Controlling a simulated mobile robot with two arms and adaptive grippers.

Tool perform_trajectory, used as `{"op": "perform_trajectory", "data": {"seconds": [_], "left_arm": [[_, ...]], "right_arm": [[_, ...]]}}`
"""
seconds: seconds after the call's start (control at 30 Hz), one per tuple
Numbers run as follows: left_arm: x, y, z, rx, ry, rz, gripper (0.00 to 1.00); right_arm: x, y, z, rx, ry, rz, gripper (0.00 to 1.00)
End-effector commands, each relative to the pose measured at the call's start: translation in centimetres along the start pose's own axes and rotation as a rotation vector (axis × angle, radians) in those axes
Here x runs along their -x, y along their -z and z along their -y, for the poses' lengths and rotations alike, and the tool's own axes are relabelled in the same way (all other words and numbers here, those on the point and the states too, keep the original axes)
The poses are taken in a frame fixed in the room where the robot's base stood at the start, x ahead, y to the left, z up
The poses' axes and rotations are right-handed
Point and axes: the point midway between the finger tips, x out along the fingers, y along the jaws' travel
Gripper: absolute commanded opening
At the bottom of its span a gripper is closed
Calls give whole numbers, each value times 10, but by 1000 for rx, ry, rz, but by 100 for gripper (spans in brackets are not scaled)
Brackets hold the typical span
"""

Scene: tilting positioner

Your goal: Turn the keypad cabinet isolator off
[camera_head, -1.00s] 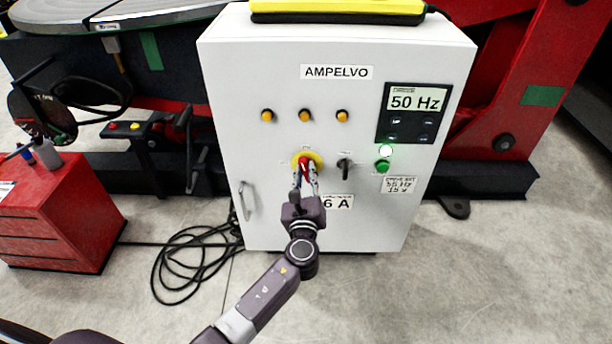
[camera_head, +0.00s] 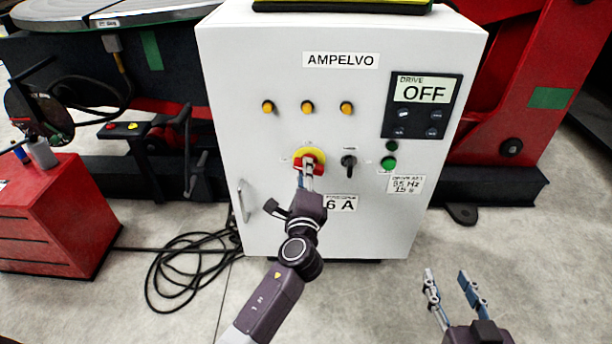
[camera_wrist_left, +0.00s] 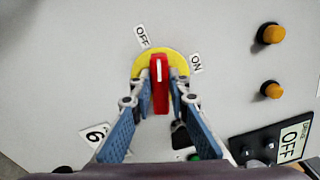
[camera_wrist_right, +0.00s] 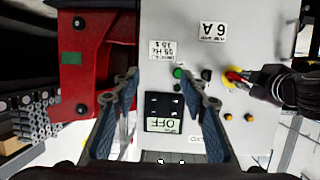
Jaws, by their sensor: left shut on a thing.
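The white keypad cabinet (camera_head: 270,200) stands ahead, labelled AMPELVO. Its isolator is a red handle on a yellow disc (camera_head: 318,153). In the left wrist view the red handle (camera_wrist_left: 160,84) sits between my left fingers, its white line pointing between the ON and OFF labels in that tilted picture. My left gripper (camera_head: 308,170) is shut on the handle and partly hides it in the head view. The keypad display (camera_head: 423,93) reads DRIVE OFF. My right gripper (camera_head: 449,277) is open and empty, low at the right, apart from the cabinet.
A black selector knob (camera_head: 349,162) and a green button (camera_head: 389,163) are right of the isolator. Three orange lamps (camera_head: 307,107) sit above. A red drawer unit (camera_head: 50,220) and coiled black cable (camera_head: 185,270) are at left. Floor before the cabinet is clear.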

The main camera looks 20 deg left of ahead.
Motion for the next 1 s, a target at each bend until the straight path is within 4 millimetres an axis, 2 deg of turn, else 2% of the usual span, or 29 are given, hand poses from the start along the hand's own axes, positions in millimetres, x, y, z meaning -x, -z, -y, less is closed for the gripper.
{"op": "perform_trajectory", "data": {"seconds": [0.2,0.4,0.7,1.0], "left_arm": [[0,1,-4,165,-2,0,0],[0,1,-5,271,-2,1,0],[0,1,-4,345,-2,0,0],[0,1,-4,355,-2,-1,0]], "right_arm": [[1,61,8,-3,17,-283,40],[13,100,13,-7,27,-465,40],[26,126,15,-11,34,-594,40],[28,129,16,-11,35,-608,40]]}}
